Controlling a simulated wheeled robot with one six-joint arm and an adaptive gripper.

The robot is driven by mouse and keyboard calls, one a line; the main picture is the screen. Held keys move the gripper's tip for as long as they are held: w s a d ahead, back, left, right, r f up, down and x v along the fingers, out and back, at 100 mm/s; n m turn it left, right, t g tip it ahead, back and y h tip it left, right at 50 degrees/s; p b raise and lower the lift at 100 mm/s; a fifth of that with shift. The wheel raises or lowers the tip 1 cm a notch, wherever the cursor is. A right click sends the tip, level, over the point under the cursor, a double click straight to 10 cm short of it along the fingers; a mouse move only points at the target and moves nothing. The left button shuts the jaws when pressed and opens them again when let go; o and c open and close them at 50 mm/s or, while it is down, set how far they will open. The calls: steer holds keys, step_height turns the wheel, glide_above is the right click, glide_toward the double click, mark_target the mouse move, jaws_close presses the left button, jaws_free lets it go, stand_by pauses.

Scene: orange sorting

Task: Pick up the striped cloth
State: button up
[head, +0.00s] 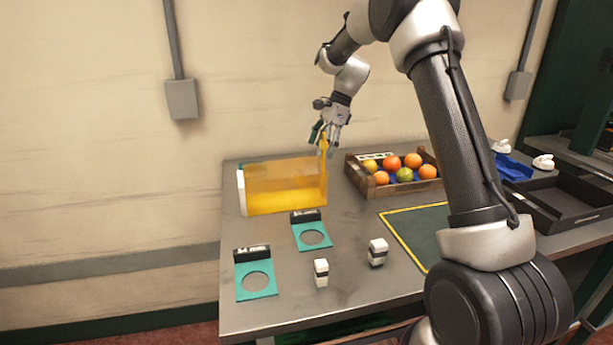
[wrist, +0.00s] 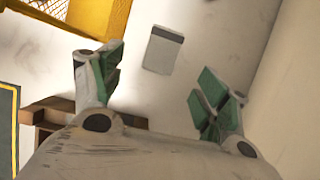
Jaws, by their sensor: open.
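A flat, pale grey rectangle with a dark stripe, which looks like the striped cloth (wrist: 163,50), lies on the pale surface in the upper middle of the wrist view. I cannot make it out in the head view, where the yellow bin may hide it. My gripper (wrist: 157,90) is open, with green pads on its two fingers and nothing between them. The cloth shows beyond the fingertips, apart from them. In the head view my gripper (head: 325,138) hangs fingers down over the back of the table, by the right end of the bin.
The translucent yellow bin (head: 285,185) stands close to my gripper. A wooden fruit crate (head: 372,187) is to its right. The wall (head: 270,80) is close behind. Two teal holders (head: 312,235) (head: 255,278) and two small white blocks (head: 321,270) (head: 377,250) stand nearer the front.

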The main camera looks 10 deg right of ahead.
mark_target(310, 168)
steer(key=x, duration=0.3)
steer(key=shift+w+a+f, duration=0.1)
steer(key=shift+w+f, duration=0.05)
steer(key=shift+w, duration=0.15)
steer(key=x, duration=0.5)
steer(key=shift+f, duration=0.1)
steer(key=c, duration=1.1)
